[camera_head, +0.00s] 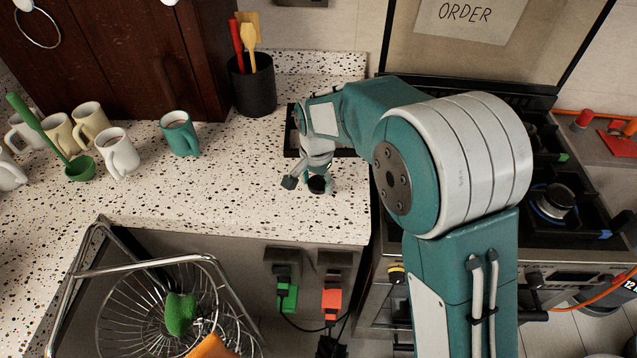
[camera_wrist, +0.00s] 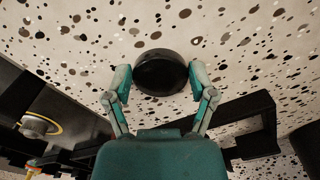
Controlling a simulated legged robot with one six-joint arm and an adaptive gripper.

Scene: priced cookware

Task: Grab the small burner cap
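The small burner cap (camera_head: 317,184) is a black round disc at the speckled counter, near its front right part. In the wrist view the cap (camera_wrist: 160,73) lies between my two fingers, close to their tips. My gripper (camera_head: 307,185) is over the counter with its fingers spread around the cap; it also shows in the wrist view (camera_wrist: 160,82). A narrow gap shows on the left side of the cap; the right finger is very near it, and contact there is unclear. I cannot tell whether the cap rests fully on the counter.
A black grate (camera_head: 291,146) lies partly under my wrist on the counter. A black utensil holder (camera_head: 253,86) stands behind, and a teal mug (camera_head: 180,134) to the left. The stove with a burner (camera_head: 553,201) is at right. A wire basket (camera_head: 150,262) is in front.

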